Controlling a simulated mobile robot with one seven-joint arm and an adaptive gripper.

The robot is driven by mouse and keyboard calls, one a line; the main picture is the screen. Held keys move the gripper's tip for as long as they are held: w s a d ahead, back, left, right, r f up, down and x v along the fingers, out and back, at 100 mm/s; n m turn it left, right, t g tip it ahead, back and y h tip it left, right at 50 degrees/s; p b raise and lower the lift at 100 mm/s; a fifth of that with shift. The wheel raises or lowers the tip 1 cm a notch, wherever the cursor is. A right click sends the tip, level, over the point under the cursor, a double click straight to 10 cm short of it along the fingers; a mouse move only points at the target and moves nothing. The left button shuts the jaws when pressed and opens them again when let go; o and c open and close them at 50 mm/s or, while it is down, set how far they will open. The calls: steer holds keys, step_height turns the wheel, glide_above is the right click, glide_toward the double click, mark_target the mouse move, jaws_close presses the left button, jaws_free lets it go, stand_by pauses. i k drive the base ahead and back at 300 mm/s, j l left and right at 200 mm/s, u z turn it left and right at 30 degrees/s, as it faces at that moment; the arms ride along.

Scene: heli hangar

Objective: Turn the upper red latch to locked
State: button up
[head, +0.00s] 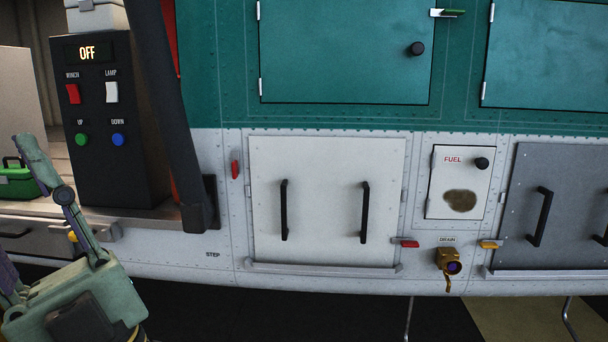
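The upper red latch (235,169) is a small handle left of the white panel's (326,200) left edge. It stands upright, nearly vertical, and does not lie across the panel's edge. A second, lower red latch (409,244) lies horizontal at the panel's lower right edge. My gripper (20,190) is at the lower left, pale green with purple inner faces, well left of and below the upper latch and touching neither latch. Its fingers look spread with nothing between them. The left finger is mostly cut off by the picture edge.
A black control box (108,125) reading OFF and a dark slanted post (182,120) stand left of the upper latch. Black handles are on the white panel. A brass drain valve (449,264) and yellow latch (490,245) are at right. Space before the panel looks clear.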

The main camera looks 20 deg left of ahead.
mark_target(236, 166)
steer(key=i+u, duration=0.15)
steer(key=u, duration=0.25)
steer(key=i+l+u, duration=0.1)
steer(key=u, duration=0.3)
steer(key=i+l+u, duration=0.15)
steer(key=u, duration=0.25)
steer(key=i+l, duration=0.05)
